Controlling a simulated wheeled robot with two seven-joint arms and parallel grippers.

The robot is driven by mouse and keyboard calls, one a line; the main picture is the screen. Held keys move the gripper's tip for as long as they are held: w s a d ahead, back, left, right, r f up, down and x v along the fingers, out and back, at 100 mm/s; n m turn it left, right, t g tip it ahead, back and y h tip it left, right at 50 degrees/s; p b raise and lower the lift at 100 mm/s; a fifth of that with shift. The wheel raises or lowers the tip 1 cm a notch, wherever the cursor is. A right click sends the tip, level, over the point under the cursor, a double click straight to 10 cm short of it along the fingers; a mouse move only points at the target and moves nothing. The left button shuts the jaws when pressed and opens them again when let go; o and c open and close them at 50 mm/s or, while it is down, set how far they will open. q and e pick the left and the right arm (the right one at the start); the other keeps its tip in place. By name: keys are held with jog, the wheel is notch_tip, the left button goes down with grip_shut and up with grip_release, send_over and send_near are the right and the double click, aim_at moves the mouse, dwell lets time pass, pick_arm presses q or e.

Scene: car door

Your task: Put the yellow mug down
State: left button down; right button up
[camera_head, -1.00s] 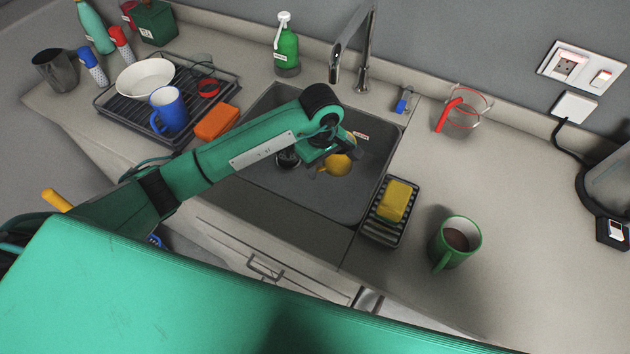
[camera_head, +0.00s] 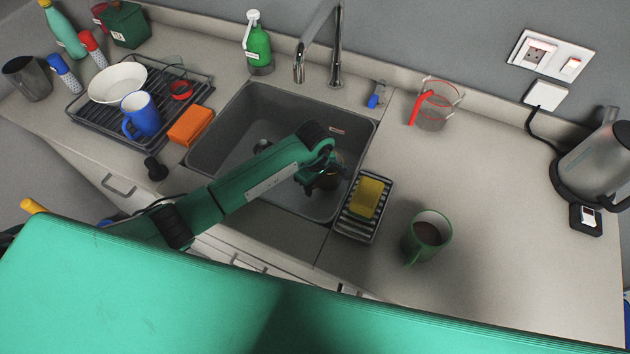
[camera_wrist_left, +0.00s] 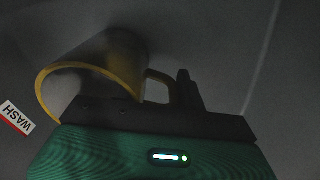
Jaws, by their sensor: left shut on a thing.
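The yellow mug (camera_head: 331,183) is in the right part of the grey sink (camera_head: 228,134), dim and mostly hidden by my left gripper (camera_head: 322,178). In the left wrist view the mug (camera_wrist_left: 112,58) lies on its side relative to the camera, its rim toward the lower left. Its handle runs in at the fingers of my left gripper (camera_wrist_left: 165,108), which is shut on the mug. I cannot tell whether the mug touches the sink floor. My right gripper is not in view.
A rack with a yellow sponge (camera_head: 367,197) stands right of the sink, with a green mug (camera_head: 428,236) beyond it. The faucet (camera_head: 335,50) rises behind. A dish rack (camera_head: 190,95) and an orange sponge (camera_head: 190,126) are left. The right counter has free room.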

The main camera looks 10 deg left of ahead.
pick_arm(q)
jog(key=shift+f, duration=0.15)
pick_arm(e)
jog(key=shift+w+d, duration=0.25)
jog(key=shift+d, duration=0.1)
pick_arm(q)
jog(key=shift+f, duration=0.15)
jog(key=c, duration=0.8)
grip_release()
jog(key=shift+c, duration=0.2)
jog(key=shift+w+r, duration=0.1)
jog(key=shift+r, duration=0.3)
notch_tip(320, 180, up, 6)
jog(key=shift+f+b, duration=0.25)
jog(key=shift+b, duration=0.6)
jog(key=shift+r, duration=0.8)
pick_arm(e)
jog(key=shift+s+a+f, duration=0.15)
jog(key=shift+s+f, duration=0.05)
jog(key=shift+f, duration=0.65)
